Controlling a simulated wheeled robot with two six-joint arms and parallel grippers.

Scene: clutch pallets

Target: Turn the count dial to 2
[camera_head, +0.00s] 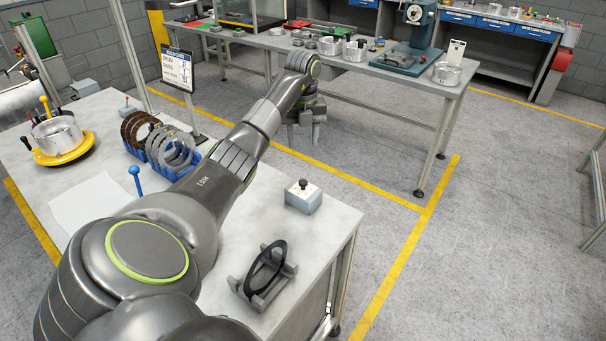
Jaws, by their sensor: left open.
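A small grey box with a black knob on its light top (303,196) stands near the right edge of the near bench and looks like the count dial. The numbers on it and the knob's setting are too small to read. My left arm reaches across the bench from the bottom left. My left gripper (304,137) points down, open and empty, above and beyond the box in the picture, seen against the floor and apart from the box. My right gripper is out of view.
The near bench (335,222) holds a cradle with a black ring (265,268), a blue rack of rings (172,150), a yellow turntable with a metal drum (60,138) and a blue-knobbed lever (135,178). A sign (177,68) stands behind. Bench space around the box is clear.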

